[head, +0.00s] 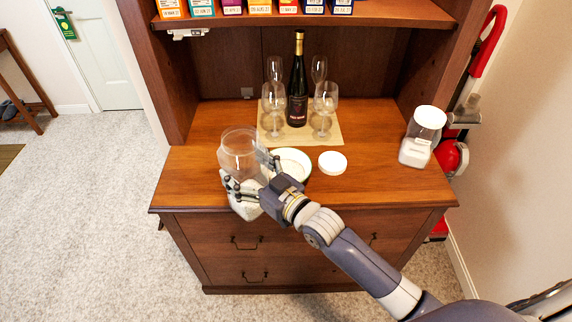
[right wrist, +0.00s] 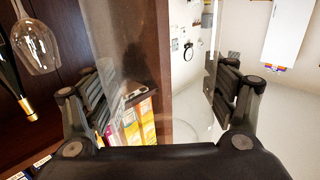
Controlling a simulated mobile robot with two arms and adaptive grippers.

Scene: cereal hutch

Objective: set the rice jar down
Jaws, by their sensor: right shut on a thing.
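The rice jar (head: 238,146) is clear glass, with no lid on it and white contents low down. It is at the left front of the hutch counter. Its lower end overlaps the counter's front edge in the head view; I cannot tell whether it touches the wood. My right gripper (head: 252,176) is shut around the jar's side, coming from the right. In the right wrist view the clear jar wall (right wrist: 185,100) stands between the two fingers. A round white lid (head: 332,162) lies flat on the counter to the right. My left gripper is not in view.
A white round dish (head: 292,162) sits just beyond my gripper. A mat (head: 268,137) behind holds a dark wine bottle (head: 297,85) and several glasses. A lidded jar (head: 416,150) stands at the right end. The counter (head: 372,180) is clear at the front right.

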